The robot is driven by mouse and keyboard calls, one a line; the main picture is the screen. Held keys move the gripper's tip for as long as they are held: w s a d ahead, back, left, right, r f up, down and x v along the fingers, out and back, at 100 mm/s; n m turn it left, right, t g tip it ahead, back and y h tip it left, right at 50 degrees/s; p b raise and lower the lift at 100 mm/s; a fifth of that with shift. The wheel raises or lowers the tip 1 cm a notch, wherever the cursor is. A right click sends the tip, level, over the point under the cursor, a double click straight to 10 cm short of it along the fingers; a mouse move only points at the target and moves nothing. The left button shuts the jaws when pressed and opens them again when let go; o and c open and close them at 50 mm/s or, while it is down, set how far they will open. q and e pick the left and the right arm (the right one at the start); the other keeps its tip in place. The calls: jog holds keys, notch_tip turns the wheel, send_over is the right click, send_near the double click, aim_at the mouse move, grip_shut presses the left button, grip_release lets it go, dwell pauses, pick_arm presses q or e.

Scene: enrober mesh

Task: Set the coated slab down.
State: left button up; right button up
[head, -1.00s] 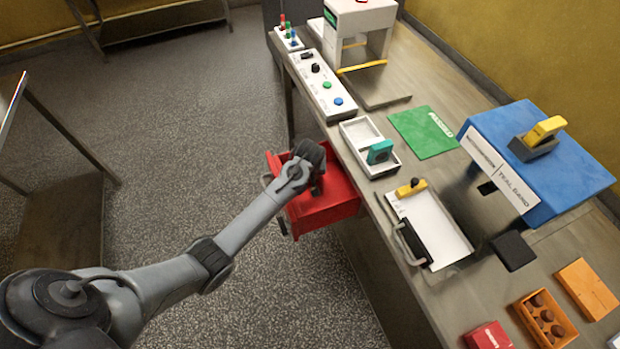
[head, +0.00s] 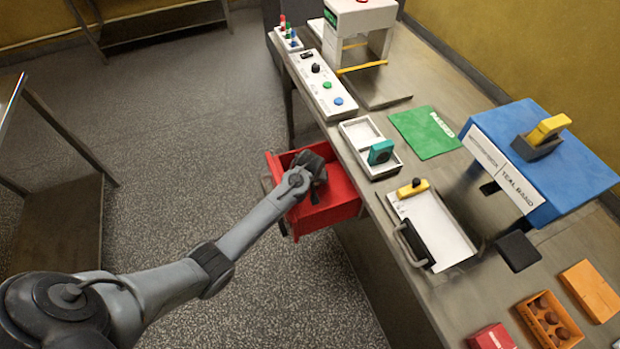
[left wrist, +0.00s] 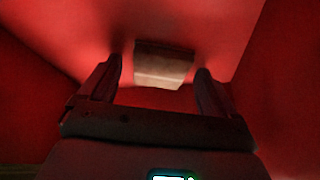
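My left gripper (head: 318,182) reaches down into the open red drawer (head: 335,212) at the front of the bench. In the left wrist view the gripper (left wrist: 160,82) is open, its two dark fingers spread apart. A pale brownish block (left wrist: 164,64) lies inside the drawer, beyond and between the fingertips, with gaps on both sides. I cannot tell whether this block is the coated slab. In the head view the gripper and drawer wall hide it. My right gripper is not in view.
Along the bench stand a button panel (head: 328,84), a white two-part tray (head: 352,134) with a teal piece, a green mat (head: 425,131), a white board with a handle (head: 440,232), a blue box (head: 575,165) and an orange crate (head: 549,321). Open floor lies left of the drawer.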

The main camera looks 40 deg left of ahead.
pick_arm(q)
jog(key=shift+r, duration=0.1)
jog(key=shift+s+d+r, duration=0.1)
jog(key=shift+r, duration=0.45)
jog(key=p+v, duration=0.3)
jog(key=v, duration=0.8)
jog(key=shift+p, duration=0.3)
